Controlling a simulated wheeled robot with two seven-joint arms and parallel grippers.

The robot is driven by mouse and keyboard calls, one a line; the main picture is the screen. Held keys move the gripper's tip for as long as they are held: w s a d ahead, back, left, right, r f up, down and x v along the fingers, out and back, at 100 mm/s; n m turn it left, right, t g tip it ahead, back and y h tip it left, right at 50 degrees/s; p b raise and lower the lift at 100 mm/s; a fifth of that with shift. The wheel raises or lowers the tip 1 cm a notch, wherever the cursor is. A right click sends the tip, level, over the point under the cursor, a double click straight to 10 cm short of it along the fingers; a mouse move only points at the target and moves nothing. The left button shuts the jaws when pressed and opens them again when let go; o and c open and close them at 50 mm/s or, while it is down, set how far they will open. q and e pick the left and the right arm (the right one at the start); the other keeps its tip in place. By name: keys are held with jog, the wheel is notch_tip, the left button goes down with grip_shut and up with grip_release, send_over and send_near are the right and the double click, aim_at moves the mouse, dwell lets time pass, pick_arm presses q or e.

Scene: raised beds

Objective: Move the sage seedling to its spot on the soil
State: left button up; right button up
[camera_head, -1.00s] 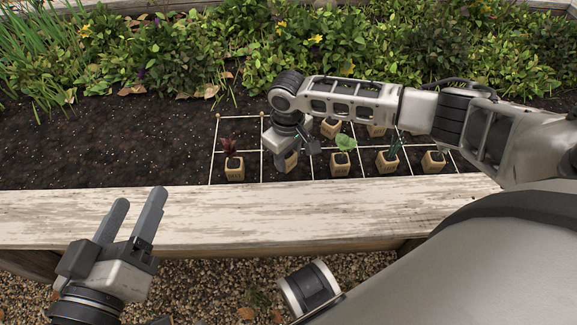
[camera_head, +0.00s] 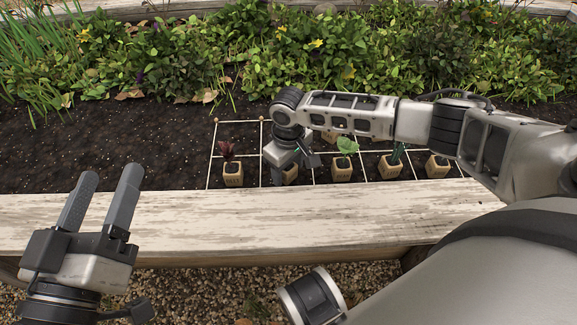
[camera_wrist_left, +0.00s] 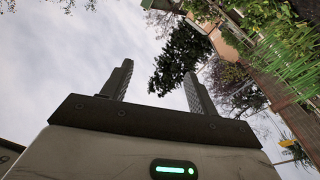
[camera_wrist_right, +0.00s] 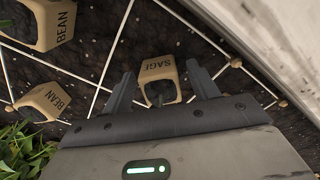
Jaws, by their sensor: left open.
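The sage seedling stands in a tan pot marked SAGE (camera_wrist_right: 158,72), seen in the right wrist view between my right gripper's fingertips (camera_wrist_right: 162,88). Both fingers look apart from the pot. In the head view the sage pot (camera_head: 291,175) is in the front row of the string grid, mostly hidden under my right gripper (camera_head: 288,163). Its leaves are mostly hidden. The grid (camera_head: 260,150) lies on dark soil (camera_head: 110,150). My left gripper (camera_head: 108,188) is open and empty at the left, in front of the soil; its wrist view shows mostly sky.
A red-leaved seedling's pot (camera_head: 233,174) stands left of the sage. A green-leaved one (camera_head: 342,170) and further pots stand to its right, with others behind. BEAN pots (camera_wrist_right: 45,22) show in the right wrist view. The white plank rim (camera_head: 200,222) runs along the front.

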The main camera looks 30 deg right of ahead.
aim_at(289, 167)
notch_tip(289, 167, up, 5)
jog(key=p, duration=0.2)
jog(key=shift+f+p, duration=0.1)
jog(key=shift+p, duration=0.3)
pick_arm(q)
jog(key=shift+s+a+f+g+y+p, duration=0.1)
jog(key=shift+s+f+g+y+p, duration=0.2)
jog(key=shift+f+g+y+p, duration=0.25)
jog(key=shift+s+a+f+g+y+p, duration=0.1)
jog(key=shift+s+f+g+y+p, duration=0.25)
jog(key=shift+f+p, duration=0.4)
jog(key=shift+s+a+f+g+y+p, duration=0.1)
jog(key=shift+s+f+g+y+p, duration=0.15)
jog(key=shift+f+g+y+p, duration=0.35)
pick_arm(e)
notch_tip(289, 167, up, 8)
jog(key=shift+f, duration=0.2)
pick_arm(q)
jog(key=shift+f, duration=0.15)
